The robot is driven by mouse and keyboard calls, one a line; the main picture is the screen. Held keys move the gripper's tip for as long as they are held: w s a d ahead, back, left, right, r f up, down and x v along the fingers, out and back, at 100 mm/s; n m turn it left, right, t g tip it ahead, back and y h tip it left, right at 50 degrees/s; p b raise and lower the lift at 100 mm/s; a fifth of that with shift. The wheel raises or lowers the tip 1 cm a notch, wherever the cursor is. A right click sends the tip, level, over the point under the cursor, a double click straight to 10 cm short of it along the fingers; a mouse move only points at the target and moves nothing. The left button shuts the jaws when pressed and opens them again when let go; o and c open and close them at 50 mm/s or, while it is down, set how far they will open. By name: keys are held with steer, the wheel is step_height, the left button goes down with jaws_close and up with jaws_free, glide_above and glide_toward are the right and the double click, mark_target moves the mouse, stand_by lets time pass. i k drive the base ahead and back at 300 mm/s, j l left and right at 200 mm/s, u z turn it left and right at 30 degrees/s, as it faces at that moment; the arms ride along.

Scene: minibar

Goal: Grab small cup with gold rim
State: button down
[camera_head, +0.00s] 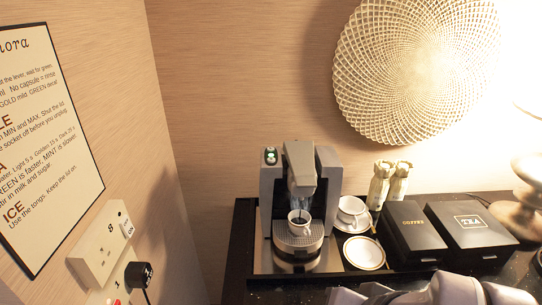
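A small white cup (299,222) stands upright on the round drip tray of the coffee machine (327,190), under its spout. Dark liquid shows inside it, and its rim looks thinly gold-edged, though this is small in the picture. A second white cup (351,209) with a similar edge stands on a saucer just right of the machine. A white saucer with a gold rim (364,252) lies in front of that cup, empty. Grey rounded parts at the bottom right look like my arm. My gripper's fingers are not visible, so I cannot tell what they hold.
A dark tray edge (262,272) runs in front. A socket panel (100,245) is on the left wall.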

mark_target(299, 219)
steer(key=l+u, duration=0.4)
steer(key=k+l+u, duration=0.15)
steer(key=l+u, duration=0.2)
steer(key=l, duration=0.2)
